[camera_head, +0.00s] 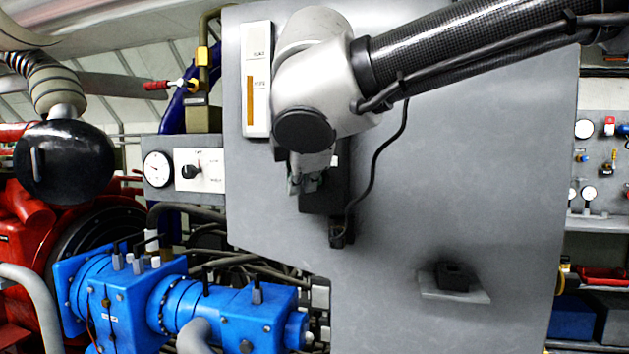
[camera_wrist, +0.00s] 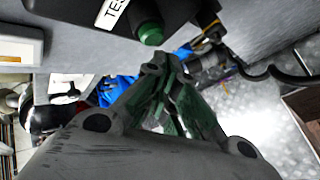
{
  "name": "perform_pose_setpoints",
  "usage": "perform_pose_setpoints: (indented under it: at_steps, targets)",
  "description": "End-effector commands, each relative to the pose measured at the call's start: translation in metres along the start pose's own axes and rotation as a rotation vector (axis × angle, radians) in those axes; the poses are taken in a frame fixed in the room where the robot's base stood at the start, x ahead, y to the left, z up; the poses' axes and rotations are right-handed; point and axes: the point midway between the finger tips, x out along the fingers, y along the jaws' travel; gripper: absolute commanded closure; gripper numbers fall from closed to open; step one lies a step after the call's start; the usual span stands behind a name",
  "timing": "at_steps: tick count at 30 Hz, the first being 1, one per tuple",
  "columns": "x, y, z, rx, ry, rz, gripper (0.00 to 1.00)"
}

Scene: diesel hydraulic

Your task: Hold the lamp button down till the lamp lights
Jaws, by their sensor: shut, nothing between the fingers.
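A black box (camera_head: 322,196) is fixed to the big grey panel, partly hidden behind my gripper in the head view. In the wrist view this box (camera_wrist: 85,12) carries a white label, cut off, starting "TE". A round dark green knob (camera_wrist: 151,33) sticks out of it; it looks like the button and shows no glow. I cannot make out a separate lamp. My gripper (camera_wrist: 166,62) is shut and empty, its fingertips close by the green knob, seemingly just short of it. In the head view my gripper (camera_head: 308,184) is in front of the box; contact cannot be told.
A white gauge with an orange strip (camera_head: 251,99) is on the panel left of my wrist. A cable (camera_head: 375,172) hangs to the box. A smaller black box (camera_head: 455,276) sits lower right. Blue pump housing (camera_head: 180,305) stands lower left.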

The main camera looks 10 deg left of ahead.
Motion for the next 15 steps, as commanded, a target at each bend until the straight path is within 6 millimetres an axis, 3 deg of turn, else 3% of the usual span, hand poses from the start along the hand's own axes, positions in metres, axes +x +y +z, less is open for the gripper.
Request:
perform_pose_setpoints:
  at_steps: [15]
  targets:
    - [0.0056, 0.0043, 0.0042, 0.001, 0.0, 0.0, 1.0]
